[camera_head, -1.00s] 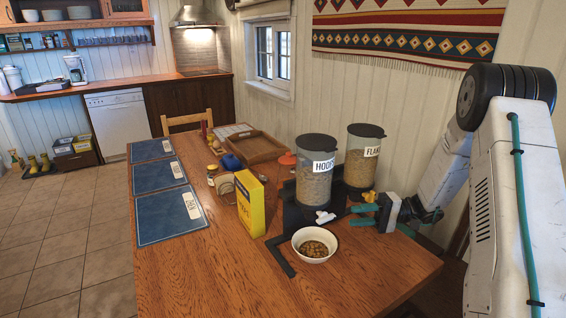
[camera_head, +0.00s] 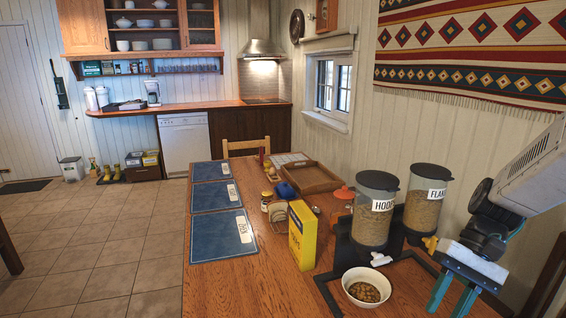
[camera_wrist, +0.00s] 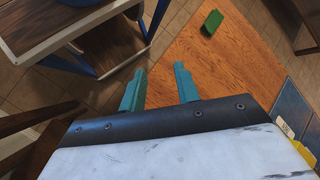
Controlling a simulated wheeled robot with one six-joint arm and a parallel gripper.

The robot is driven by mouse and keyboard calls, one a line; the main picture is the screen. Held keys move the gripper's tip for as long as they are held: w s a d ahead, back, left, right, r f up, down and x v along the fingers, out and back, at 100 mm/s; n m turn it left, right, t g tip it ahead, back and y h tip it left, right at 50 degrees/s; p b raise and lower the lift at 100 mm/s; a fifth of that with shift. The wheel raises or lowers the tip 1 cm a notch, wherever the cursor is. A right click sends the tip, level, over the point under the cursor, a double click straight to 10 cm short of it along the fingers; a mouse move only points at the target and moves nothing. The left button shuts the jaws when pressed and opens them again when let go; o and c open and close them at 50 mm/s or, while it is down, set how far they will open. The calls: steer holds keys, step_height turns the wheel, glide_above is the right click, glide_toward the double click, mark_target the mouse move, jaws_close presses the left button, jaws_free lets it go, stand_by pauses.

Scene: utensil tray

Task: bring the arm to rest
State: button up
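My gripper (camera_head: 452,300) is at the lower right of the head view, with teal fingers pointing down by the right side of the table (camera_head: 262,290). In the wrist view my gripper (camera_wrist: 160,72) has its two fingers apart with nothing between them. The gripper touches no object that I can see. The arm comes in from the right edge, bent downward at the wrist.
Two cereal dispensers, HOOPS (camera_head: 375,222) and FLAKES (camera_head: 424,208), stand left of the gripper. A white bowl (camera_head: 350,292) of cereal sits in front. A yellow box (camera_head: 302,235) stands left. The wrist view shows a green block (camera_wrist: 211,20) and a cart (camera_wrist: 85,30).

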steer(key=s+a+r+n+t+h, duration=0.3)
steer(key=s+r+t+h, duration=0.3)
steer(key=s+r, duration=0.3)
steer(key=shift+s+r+n, duration=0.3)
steer(key=shift+s+r, duration=0.05)
steer(key=shift+s, duration=0.95)
